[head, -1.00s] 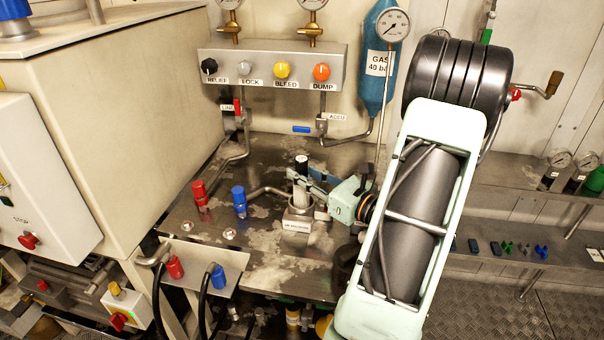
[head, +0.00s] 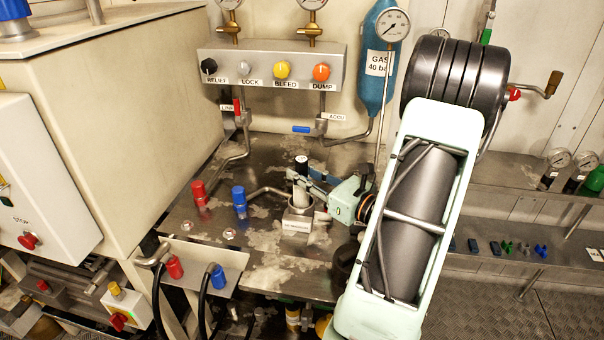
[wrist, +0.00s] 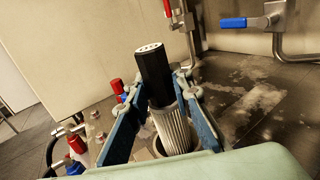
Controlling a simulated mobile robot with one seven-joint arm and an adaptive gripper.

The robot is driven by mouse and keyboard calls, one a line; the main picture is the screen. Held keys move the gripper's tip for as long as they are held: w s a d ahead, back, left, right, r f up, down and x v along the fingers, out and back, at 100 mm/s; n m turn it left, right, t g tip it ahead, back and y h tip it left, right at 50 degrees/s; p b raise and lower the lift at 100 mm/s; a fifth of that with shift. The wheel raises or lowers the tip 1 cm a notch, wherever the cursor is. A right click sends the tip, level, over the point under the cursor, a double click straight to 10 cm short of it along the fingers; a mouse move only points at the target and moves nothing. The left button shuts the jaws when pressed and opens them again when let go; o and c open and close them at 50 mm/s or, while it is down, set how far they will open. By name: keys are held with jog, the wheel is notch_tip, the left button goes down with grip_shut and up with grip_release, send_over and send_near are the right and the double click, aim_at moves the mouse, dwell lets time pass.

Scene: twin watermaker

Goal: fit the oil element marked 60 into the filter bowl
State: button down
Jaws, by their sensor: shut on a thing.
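My gripper (wrist: 168,108) is shut on the element, with one blue-grey finger on each side. In the head view my gripper (head: 312,184) reaches in from the right. The element stands nearly upright in the mouth of the filter bowl (head: 298,223), with its lower end inside the rim. The bowl's rim (wrist: 160,146) is partly hidden in the wrist view. How deep the element sits is hidden.
Red (head: 199,192) and blue (head: 239,197) capped fittings stand left of the bowl. A bent pipe (head: 268,190) runs behind it. A valve panel (head: 270,66) and blue gas bottle (head: 380,60) are on the back wall. The bench front (head: 275,280) is bare.

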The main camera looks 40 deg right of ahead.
aim_at(302, 159)
jog(key=shift+f+b, duration=1.9)
jog(key=shift+f, duration=0.65)
jog(key=c, duration=1.6)
grip_release()
notch_tip(302, 159, up, 10)
jog(key=shift+r, duration=0.1)
